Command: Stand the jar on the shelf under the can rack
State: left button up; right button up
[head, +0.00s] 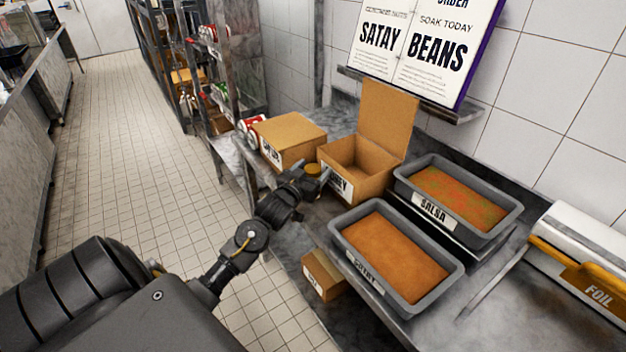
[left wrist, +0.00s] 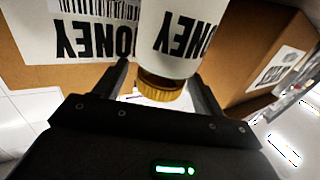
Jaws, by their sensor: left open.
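The jar is white with a HONEY label and a gold lid; it fills the upper middle of the left wrist view (left wrist: 178,38). In the head view only its gold lid (head: 313,170) shows clearly, in front of the open cardboard box. My left gripper (head: 308,182) is at the jar. In the left wrist view its fingers (left wrist: 160,92) are open, one on each side of the lid, with gaps visible. The can rack (head: 222,85), a metal frame with shelves and cans, stands at the back left. My right gripper is not in view.
An open cardboard box (head: 372,178) and a closed box (head: 290,130) stand on the steel counter. Grey trays labelled SALSA (head: 434,212) and another (head: 370,282) are to the right. A small box (head: 322,275) lies near the front edge. A foil box (head: 590,262) is far right.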

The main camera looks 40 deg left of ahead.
pick_arm(q)
jog(key=shift+w, duration=0.15)
jog(key=c, duration=1.1)
jog(key=shift+c, duration=1.2)
jog(key=shift+r, duration=0.15)
